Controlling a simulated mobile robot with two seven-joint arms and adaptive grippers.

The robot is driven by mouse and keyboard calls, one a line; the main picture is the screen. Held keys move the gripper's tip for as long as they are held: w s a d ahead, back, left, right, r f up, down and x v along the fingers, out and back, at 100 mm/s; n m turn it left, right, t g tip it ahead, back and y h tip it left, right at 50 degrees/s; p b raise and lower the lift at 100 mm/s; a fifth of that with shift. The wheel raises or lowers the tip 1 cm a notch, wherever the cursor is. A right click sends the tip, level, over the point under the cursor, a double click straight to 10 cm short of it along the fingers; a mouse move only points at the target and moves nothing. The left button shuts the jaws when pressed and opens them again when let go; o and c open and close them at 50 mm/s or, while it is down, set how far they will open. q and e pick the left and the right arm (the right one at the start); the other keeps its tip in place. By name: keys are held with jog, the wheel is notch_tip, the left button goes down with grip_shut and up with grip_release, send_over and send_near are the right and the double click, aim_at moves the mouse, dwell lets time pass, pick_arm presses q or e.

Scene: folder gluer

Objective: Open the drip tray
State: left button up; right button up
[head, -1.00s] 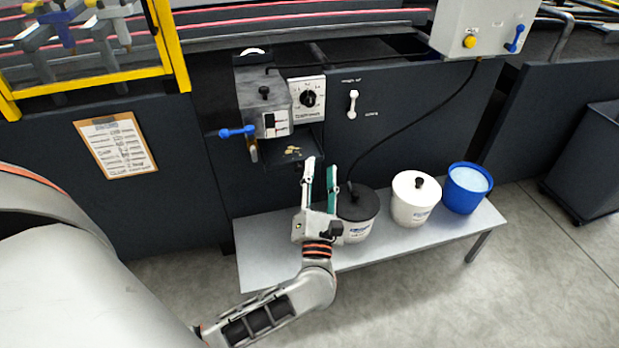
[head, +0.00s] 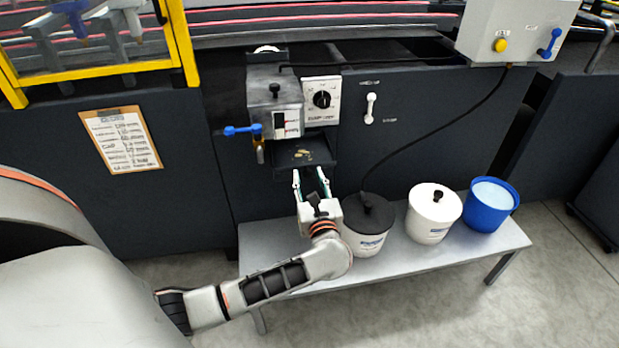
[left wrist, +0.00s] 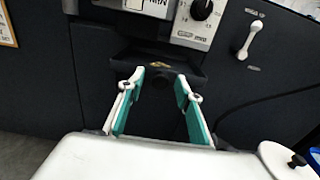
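The drip tray (head: 292,156) is a dark shallow tray under the grey glue unit (head: 275,101), with yellowish bits of glue in it. My left gripper (head: 311,173) is open and empty just below and in front of the tray. My right gripper is not in view.
A bench (head: 405,268) below carries a black-lidded pot (head: 367,235), a white-lidded pot (head: 432,213) and a blue bucket (head: 491,205). A blue-handled valve (head: 242,130) sits left of the unit, and a dial panel (head: 321,101) right of it. A black hose hangs to the right.

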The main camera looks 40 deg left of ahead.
pick_arm(q)
jog(key=shift+w+a, duration=0.15)
jog(key=shift+c, duration=0.4)
grip_shut()
jog(key=v, duration=1.4)
jog(key=shift+o, duration=0.4)
grip_release()
